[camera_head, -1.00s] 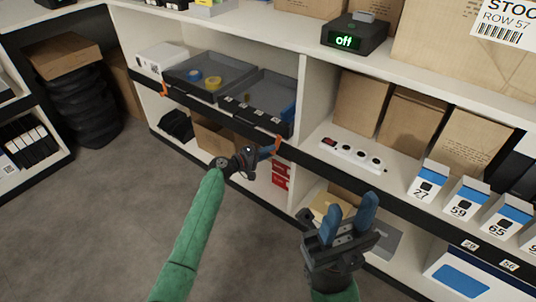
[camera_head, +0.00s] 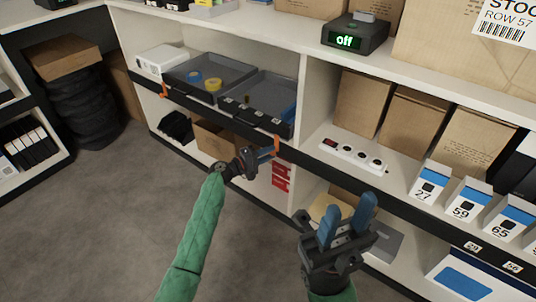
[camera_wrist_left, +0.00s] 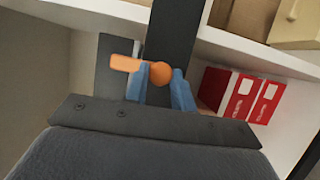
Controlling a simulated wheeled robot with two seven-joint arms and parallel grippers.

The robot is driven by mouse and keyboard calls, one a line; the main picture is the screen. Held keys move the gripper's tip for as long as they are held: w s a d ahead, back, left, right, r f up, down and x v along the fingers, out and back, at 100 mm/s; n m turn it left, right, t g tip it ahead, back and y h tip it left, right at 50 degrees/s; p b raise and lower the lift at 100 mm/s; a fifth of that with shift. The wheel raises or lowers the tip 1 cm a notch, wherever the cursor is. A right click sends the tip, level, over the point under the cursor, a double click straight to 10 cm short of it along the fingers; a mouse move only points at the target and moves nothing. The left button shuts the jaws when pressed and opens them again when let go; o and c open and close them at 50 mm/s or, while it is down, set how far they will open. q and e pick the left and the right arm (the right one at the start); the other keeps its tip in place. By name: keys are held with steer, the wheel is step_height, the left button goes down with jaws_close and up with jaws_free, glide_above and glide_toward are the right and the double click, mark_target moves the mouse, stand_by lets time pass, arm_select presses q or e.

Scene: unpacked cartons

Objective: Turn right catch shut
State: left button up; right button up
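The right catch (camera_head: 277,145) is a small orange lever on the dark front edge of the shelf, below the right-hand grey tray (camera_head: 284,130). In the left wrist view the catch (camera_wrist_left: 160,73) shows a round orange knob with an arm pointing left. My left gripper (camera_head: 266,154) is at the catch. Its blue fingers (camera_wrist_left: 161,88) are apart, with the knob at their tips; whether they touch it I cannot tell. The left catch (camera_head: 163,90) is another orange piece further left on the same edge. My right gripper (camera_head: 347,218) is open and empty, well to the right.
A white power strip (camera_head: 352,155) and brown cartons (camera_head: 412,120) stand on the shelf right of the upright divider. Red boxes (camera_head: 281,177) stand on the lower shelf below the catch, also seen in the left wrist view (camera_wrist_left: 240,98). The floor (camera_head: 100,225) at left is clear.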

arm_select(q)
steer(key=o, duration=0.4)
steer(key=shift+a, duration=0.1)
steer(key=v, duration=0.7)
steer(key=shift+s+a+p, duration=0.2)
steer(key=shift+a+p, duration=0.1)
steer(key=shift+p, duration=0.05)
